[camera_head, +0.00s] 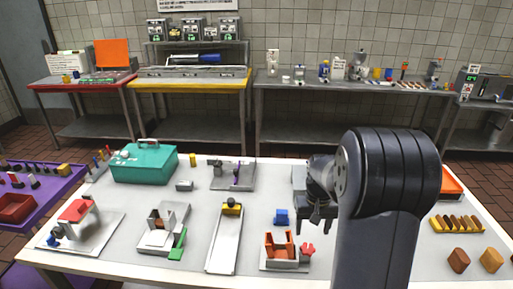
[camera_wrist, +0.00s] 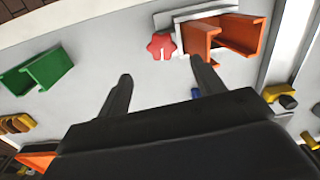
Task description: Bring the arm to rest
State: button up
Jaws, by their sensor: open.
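My gripper (camera_head: 316,222) hangs over the white table (camera_head: 340,205) right of the middle, with my dark arm rising beside it on the right. In the wrist view its two fingers (camera_wrist: 160,72) stand apart with nothing between them, so it is open and empty. An orange bracket (camera_wrist: 205,40) and a red knob (camera_wrist: 160,47) lie beyond the fingertips. In the head view the orange bracket (camera_head: 278,246) and red knob (camera_head: 308,249) are below and left of my gripper. My arm hides part of the table's right side.
A small blue block (camera_head: 281,216) lies close to the left of my gripper. A yellow-ended tray (camera_head: 223,245), a grey fixture with a green piece (camera_head: 177,246) and a teal box (camera_head: 144,163) stand further left. Brown blocks (camera_head: 459,261) lie on the right.

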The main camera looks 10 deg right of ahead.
aim_at(308, 248)
notch_tip(308, 248, down, 7)
jog(key=b, duration=0.4)
jog(key=shift+a+r+b, duration=0.1)
jog(key=shift+a+b, duration=0.05)
jog(key=shift+b, duration=0.15)
jog(key=shift+r, duration=0.1)
